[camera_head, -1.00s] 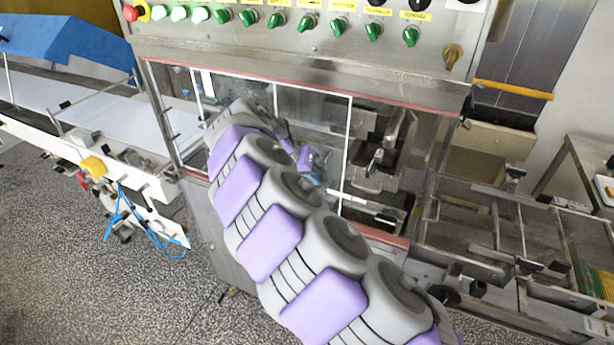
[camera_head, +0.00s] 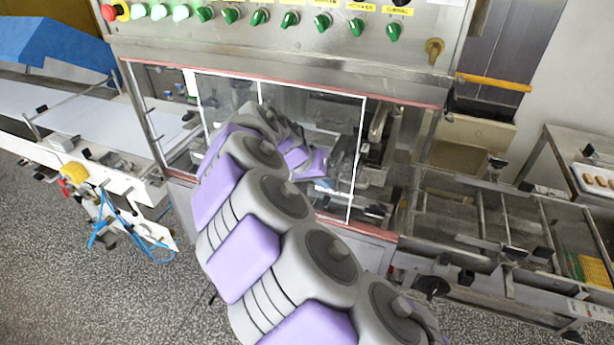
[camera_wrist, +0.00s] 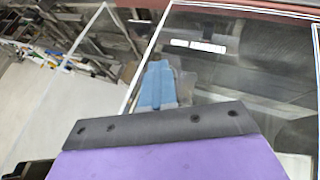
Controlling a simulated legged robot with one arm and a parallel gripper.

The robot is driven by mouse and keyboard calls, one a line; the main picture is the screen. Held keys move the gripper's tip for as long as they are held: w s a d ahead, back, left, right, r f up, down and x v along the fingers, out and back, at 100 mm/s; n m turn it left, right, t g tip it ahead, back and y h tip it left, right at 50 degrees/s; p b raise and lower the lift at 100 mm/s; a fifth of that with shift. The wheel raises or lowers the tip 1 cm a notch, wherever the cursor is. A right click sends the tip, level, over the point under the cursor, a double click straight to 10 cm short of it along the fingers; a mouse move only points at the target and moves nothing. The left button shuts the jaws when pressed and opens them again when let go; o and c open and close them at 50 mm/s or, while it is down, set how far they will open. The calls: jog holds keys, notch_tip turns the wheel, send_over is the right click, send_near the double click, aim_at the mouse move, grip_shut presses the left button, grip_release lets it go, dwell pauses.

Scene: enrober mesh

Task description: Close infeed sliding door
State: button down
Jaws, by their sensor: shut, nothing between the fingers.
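The infeed sliding door (camera_head: 338,125) is a clear panel with white edges in the machine's red-trimmed front opening. Its right white edge stands short of the opening's right side, leaving an uncovered strip there with metal parts showing behind. My gripper (camera_head: 323,181) is in front of the panel, in its lower right part, shut and empty. Whether it touches the panel is unclear. In the wrist view the clear panel (camera_wrist: 255,60) fills the right side, and the blue tip of my gripper (camera_wrist: 160,85) is close to it. My arm hides the lower left of the door.
A control panel (camera_head: 300,45) with green knobs and a red button hangs above the opening. A white conveyor (camera_head: 90,115) stands at the left, and a metal frame conveyor (camera_head: 470,215) at the right. A yellow bar (camera_head: 495,82) sticks out at the upper right.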

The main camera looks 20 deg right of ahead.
jog(key=s+d+p, duration=0.2)
jog(key=s+d, duration=0.7)
jog(key=d, duration=0.3)
jog(key=shift+d, duration=0.2)
